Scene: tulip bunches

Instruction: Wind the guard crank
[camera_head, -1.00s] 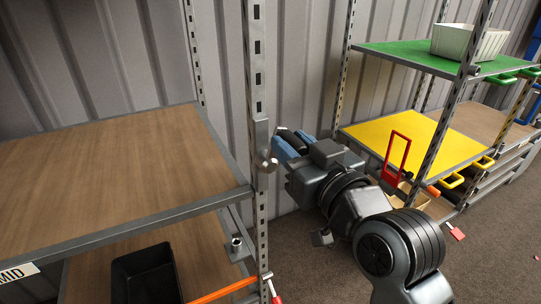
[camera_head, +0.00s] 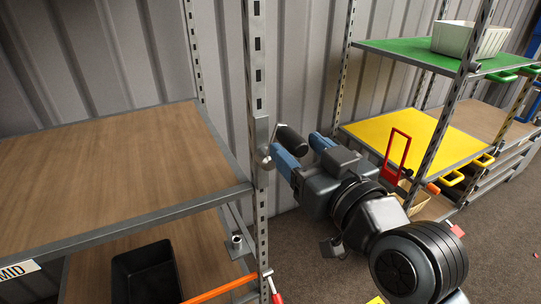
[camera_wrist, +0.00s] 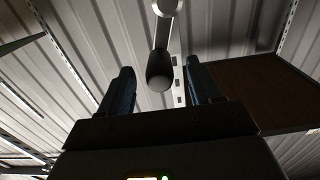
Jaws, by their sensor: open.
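The crank is fixed to the slotted metal post of the near rack, with a silver hub (camera_head: 267,160) and a dark rounded handle (camera_head: 291,141). My gripper (camera_head: 296,145) is at the crank, with its blue fingers open on either side of the handle. In the wrist view the black handle (camera_wrist: 160,73) hangs between the spread fingers (camera_wrist: 160,82), with gaps visible on both sides. The silver crank arm (camera_wrist: 166,8) shows above it. The fingers partly hide the handle's lower part in the head view.
The near rack has a wooden shelf (camera_head: 120,155) and a black bin (camera_head: 147,275) below. An orange bar (camera_head: 222,288) crosses its lower side. Farther right stands another rack with a yellow shelf (camera_head: 400,139), a green shelf (camera_head: 410,52) and a red frame (camera_head: 398,150). A corrugated wall is close behind.

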